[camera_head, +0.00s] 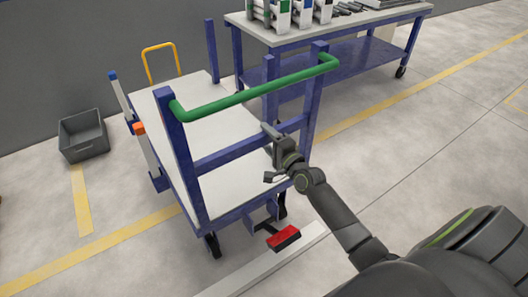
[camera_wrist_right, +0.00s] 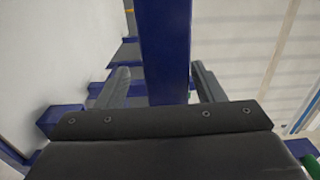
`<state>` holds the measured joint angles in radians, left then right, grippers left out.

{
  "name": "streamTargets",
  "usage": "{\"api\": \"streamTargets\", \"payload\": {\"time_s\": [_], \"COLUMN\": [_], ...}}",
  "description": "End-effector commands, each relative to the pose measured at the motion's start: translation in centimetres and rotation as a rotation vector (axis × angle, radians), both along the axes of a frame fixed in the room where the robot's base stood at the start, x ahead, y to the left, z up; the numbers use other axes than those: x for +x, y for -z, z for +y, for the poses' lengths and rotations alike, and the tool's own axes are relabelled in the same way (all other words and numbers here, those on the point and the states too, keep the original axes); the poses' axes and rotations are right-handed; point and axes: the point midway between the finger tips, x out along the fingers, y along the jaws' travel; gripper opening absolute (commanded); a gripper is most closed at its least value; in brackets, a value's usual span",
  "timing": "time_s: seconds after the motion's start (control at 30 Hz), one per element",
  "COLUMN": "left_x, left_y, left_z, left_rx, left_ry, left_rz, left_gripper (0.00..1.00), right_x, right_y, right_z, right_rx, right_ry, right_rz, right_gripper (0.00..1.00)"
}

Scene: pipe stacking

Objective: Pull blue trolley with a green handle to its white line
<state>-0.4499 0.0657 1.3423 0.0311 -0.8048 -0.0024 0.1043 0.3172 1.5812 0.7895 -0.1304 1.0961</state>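The blue trolley (camera_head: 183,150) with a pale deck stands left of centre in the head view. Its green handle (camera_head: 250,92) spans the tops of two blue posts. My right gripper (camera_head: 270,154) is at the blue crossbar (camera_head: 225,155) below the handle, near the right post. In the right wrist view, its two fingers (camera_wrist_right: 163,88) are apart, one on each side of a blue bar (camera_wrist_right: 166,50). Gaps show between the bar and both fingers. The white line (camera_head: 255,272) lies on the floor at the trolley's near end. My left gripper is out of view.
A red pedal (camera_head: 284,238) sticks out low from the trolley's near end, above the white line. A blue workbench (camera_head: 345,30) with parts stands behind. A grey crate (camera_head: 83,135) sits on the floor at left. Open floor lies to the right.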

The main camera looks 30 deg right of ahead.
Motion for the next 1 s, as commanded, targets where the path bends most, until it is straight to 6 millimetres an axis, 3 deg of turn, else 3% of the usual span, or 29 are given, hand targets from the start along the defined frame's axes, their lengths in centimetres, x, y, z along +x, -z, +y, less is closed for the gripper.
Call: {"api": "streamTargets", "payload": {"time_s": [0.43, 1.0], "left_x": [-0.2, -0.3], "left_y": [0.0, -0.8], "left_z": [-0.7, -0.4], "left_rx": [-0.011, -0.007], "left_ry": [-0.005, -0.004], "left_rz": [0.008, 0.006], "left_gripper": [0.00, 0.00], "right_x": [-0.5, -9.0], "right_y": [-0.3, -0.2], "right_z": [0.1, -0.6], "right_rx": [0.006, 0.006], "right_ry": [-0.003, -0.003], "right_rz": [-0.003, -0.002], "right_gripper": [0.62, 0.62]}}
